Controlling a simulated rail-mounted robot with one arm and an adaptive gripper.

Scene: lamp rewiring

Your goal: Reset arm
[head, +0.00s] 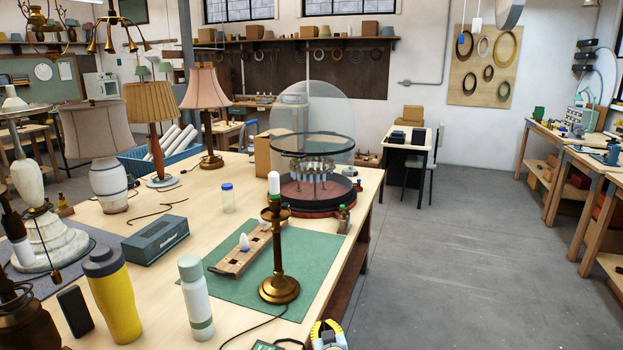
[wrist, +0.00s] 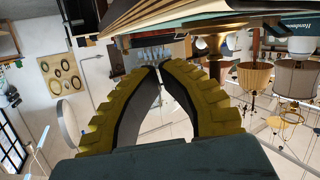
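My gripper (wrist: 157,68) shows in the wrist view as two curved yellow fingers with black inner pads. The fingertips come together at the top and I see nothing held between them. The wrist view is upside down, with the table edge at the top. In the head view, a yellow and grey piece at the bottom edge looks like part of my gripper (head: 328,335), beside the table's right edge; the rest is cut off. A brass candlestick lamp (head: 278,240) with a white sleeve stands upright on the green mat (head: 320,262), apart from that piece.
On the table, a wooden block with slots (head: 238,262), a white-green bottle (head: 196,298), a yellow tumbler (head: 112,295) and a blue-grey box (head: 155,240) stand near the mat. Open floor (head: 460,270) lies right.

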